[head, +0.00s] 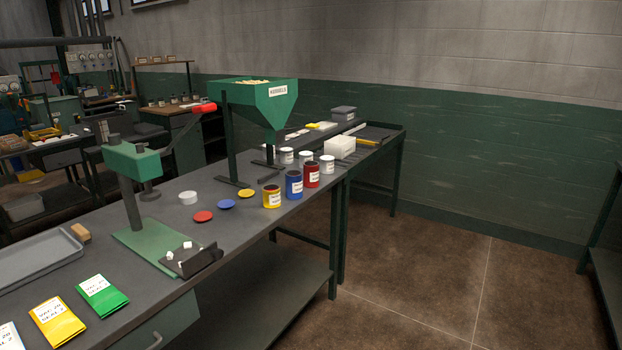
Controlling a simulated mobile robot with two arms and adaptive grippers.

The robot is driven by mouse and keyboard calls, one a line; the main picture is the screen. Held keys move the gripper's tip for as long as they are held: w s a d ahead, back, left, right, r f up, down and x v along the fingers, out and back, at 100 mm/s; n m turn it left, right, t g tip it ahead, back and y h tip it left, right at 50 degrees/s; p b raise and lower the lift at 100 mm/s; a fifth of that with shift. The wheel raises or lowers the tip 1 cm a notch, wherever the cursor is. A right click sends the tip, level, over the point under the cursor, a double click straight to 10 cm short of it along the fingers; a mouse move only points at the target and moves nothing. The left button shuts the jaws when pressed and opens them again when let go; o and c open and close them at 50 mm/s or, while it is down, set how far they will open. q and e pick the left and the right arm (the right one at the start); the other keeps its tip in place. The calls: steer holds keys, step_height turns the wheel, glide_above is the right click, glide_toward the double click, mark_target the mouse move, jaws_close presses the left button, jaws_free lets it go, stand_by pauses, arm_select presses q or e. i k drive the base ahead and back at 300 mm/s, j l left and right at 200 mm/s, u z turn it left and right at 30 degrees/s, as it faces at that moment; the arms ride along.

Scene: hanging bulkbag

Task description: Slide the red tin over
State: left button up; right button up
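The red tin (312,175) stands upright on the grey workbench in the head view, with a pale label on its side. A flat red disc, like a lid (203,216), lies on the bench left of the tins. Neither of my grippers is in view.
A green hopper (262,100) on a stand rises behind the tins. A green lever press (133,160) stands left. A white box (341,147) sits beyond the tins. A blue lid (227,204) and yellow lid (247,193) lie nearby. The bench's front edge is close to the tins.

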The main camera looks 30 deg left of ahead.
mark_target(311, 171)
steer(key=i+u, duration=0.15)
steer(key=u, duration=0.4)
steer(key=i+l+u, duration=0.35)
steer(key=i+l, duration=0.2)
steer(key=i+l+u, duration=0.4)
steer(key=i+l, duration=0.2)
steer(key=l, duration=0.1)
